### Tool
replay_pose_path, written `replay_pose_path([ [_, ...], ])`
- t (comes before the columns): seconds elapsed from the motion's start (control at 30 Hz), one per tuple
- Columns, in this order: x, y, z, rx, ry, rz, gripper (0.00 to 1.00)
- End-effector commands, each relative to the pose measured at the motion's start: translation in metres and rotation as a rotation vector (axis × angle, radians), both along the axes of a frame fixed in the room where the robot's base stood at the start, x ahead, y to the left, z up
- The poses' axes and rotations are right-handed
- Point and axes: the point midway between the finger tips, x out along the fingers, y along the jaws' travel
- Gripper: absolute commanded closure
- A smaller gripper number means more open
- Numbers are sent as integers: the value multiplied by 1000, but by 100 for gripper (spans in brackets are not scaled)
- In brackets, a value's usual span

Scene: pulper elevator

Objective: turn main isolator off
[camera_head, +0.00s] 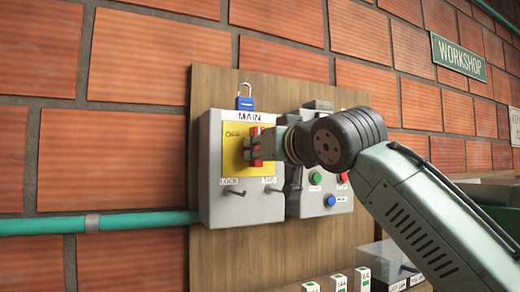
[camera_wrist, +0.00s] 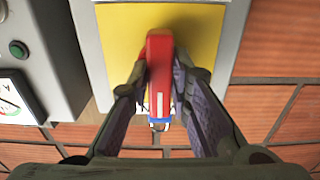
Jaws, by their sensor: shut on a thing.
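The main isolator is a grey box (camera_head: 216,195) labelled MAIN, with a yellow plate (camera_head: 233,160) marked OFF. Its red handle (camera_head: 251,137) stands out from the plate. My gripper (camera_head: 262,147) reaches it from the right and partly hides it and the right side of the plate. In the wrist view the red handle (camera_wrist: 160,50) lies upright in the picture between the two fingers of my gripper (camera_wrist: 162,88), which are shut on it. That view is upside down, with part of the MAIN lettering below the handle.
A blue padlock (camera_head: 245,102) sits on top of the isolator box. LOCK and TAG pegs stick out below the plate. A second grey box (camera_head: 330,205) with green, red and blue buttons is close on the right. A teal pipe (camera_head: 110,222) enters from the left.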

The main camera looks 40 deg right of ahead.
Motion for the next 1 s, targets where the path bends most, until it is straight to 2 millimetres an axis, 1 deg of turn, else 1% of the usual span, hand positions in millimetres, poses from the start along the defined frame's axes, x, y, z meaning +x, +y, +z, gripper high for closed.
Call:
replay_pose_path([
  [0.27, 1, 1, 1, -35, 7, 7, 100],
  [0.47, 2, 1, 2, -126, 28, 10, 100],
  [0.67, 2, 1, 2, -270, 64, 8, 100],
  [1.0, 1, 0, 1, -583, 141, 2, 100],
])
